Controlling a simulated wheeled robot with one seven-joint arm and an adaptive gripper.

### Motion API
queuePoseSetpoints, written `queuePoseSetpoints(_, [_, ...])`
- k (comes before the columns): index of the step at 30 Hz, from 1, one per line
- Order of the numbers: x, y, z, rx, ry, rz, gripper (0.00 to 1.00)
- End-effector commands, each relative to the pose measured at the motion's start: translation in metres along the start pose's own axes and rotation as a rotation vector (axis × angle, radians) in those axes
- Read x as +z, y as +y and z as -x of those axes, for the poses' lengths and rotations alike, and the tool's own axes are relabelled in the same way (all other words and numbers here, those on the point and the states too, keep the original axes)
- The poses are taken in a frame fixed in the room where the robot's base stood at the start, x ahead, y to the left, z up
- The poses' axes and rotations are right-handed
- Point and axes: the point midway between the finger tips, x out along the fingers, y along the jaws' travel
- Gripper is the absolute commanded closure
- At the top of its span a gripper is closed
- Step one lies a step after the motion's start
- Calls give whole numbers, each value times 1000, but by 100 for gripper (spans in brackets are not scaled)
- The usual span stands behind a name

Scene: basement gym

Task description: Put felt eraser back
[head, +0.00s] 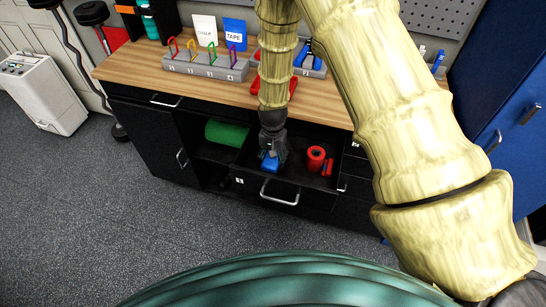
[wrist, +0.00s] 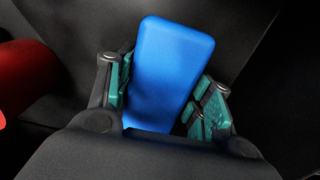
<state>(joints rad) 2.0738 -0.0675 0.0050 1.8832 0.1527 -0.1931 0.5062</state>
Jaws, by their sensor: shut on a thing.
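The felt eraser, seen as a blue block (head: 270,163), is at my gripper (head: 271,151) over the open black drawer (head: 310,208). In the wrist view the blue block (wrist: 170,65) sits between the teal-padded fingers of my gripper (wrist: 163,95), which is shut on it. The block's far end sticks out past the fingers and its near end is hidden by the gripper. I cannot tell whether it touches the drawer floor.
A red roll (head: 316,158) and a small red item (head: 327,167) lie in the drawer, right of my gripper. A green roll (head: 227,133) lies in the open shelf at left. The wooden worktop (head: 140,69) above holds a grey rack (head: 205,66) with coloured loops.

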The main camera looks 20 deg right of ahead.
Motion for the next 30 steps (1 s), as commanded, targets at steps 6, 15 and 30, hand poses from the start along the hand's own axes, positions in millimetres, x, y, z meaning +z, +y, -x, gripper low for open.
queuePoseSetpoints(6, [0,0,0,0,0,1,84])
queuePoseSetpoints(15, [0,0,-2,0,0,0,27])
queuePoseSetpoints(30, [-1,-1,9,-1,2,1,27])
